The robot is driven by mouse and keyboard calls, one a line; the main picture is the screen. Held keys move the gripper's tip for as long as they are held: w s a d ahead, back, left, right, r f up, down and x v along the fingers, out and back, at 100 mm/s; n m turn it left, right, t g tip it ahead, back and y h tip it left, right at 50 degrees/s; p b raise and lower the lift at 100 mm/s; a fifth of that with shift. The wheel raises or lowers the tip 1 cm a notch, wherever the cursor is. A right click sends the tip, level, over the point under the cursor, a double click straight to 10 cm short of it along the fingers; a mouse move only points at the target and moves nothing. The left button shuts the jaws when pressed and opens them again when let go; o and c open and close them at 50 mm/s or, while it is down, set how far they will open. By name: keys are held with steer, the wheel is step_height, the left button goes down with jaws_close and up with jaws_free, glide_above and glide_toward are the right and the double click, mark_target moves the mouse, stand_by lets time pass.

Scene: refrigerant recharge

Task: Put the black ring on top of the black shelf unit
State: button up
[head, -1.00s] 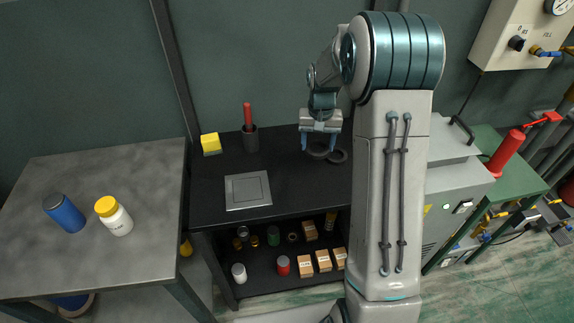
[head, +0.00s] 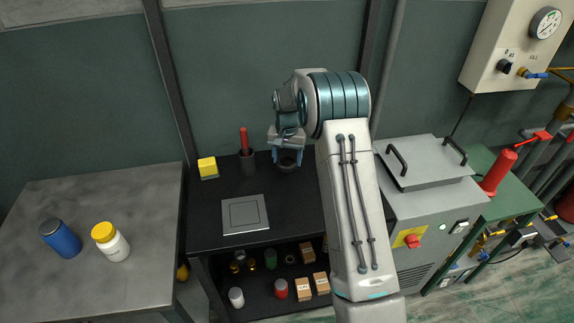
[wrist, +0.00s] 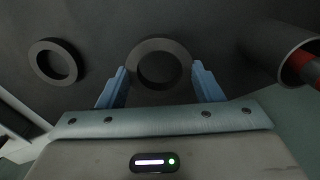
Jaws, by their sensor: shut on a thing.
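The black shelf unit (head: 290,212) stands in the middle of the head view with a flat dark top. My gripper (head: 288,156) is over the back of that top and shut on a black ring (wrist: 160,64), which sits between its two blue fingers (wrist: 160,88) in the wrist view. I cannot tell whether the held ring touches the top. A second dark ring (wrist: 56,62) lies on the top to the left in the wrist view. In the head view that ring is not seen, and my arm covers that side.
A dark cup with a red stick (head: 247,162) stands close beside my gripper. A yellow block (head: 208,168) and a grey square plate (head: 244,214) are also on the top. A grey table (head: 100,205) is at left, a grey machine (head: 425,205) at right.

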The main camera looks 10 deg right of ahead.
steer(key=shift+f+p, duration=0.35)
steer(key=shift+f, duration=1.65)
steer(key=shift+f, duration=0.2)
steer(key=o, duration=0.9)
steer(key=shift+o, duration=0.2)
steer(key=shift+r, duration=0.15)
